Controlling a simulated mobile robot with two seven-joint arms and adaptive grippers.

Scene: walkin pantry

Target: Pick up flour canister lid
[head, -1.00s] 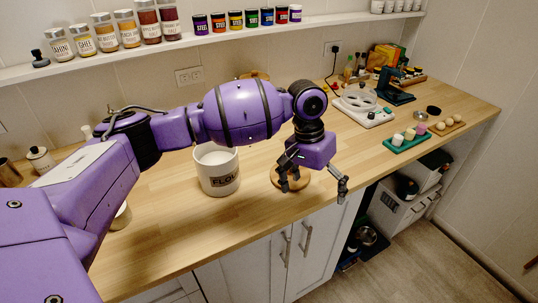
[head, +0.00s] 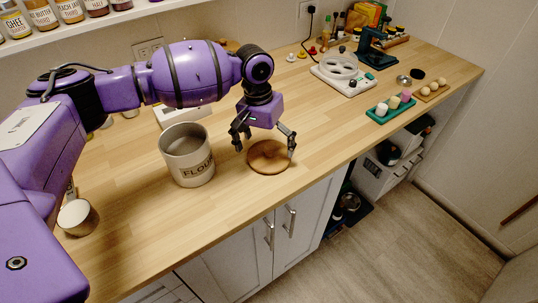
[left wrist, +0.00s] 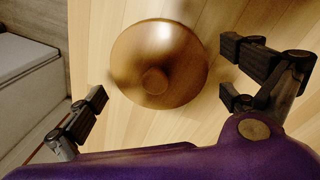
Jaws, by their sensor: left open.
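The flour canister (head: 188,158) is a pale, open-topped pot with dark "FLOUR" lettering, standing on the wooden counter. Its lid is a round brown wooden disc (head: 270,158) lying flat on the counter to the right of the canister, near the front edge. My left gripper (head: 263,148) is open and empty, above the lid with its fingers apart on either side. In the left wrist view the lid (left wrist: 158,62) lies between the spread fingers, with a round knob at its lower middle, and no finger appears to touch it. My right gripper is not in view.
A metal cup (head: 77,218) stands at the counter's left. A white appliance (head: 343,74) and a green tray (head: 391,109) with small cups are farther right. The counter between lid and tray is clear. Cabinet doors (head: 270,245) lie below the front edge.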

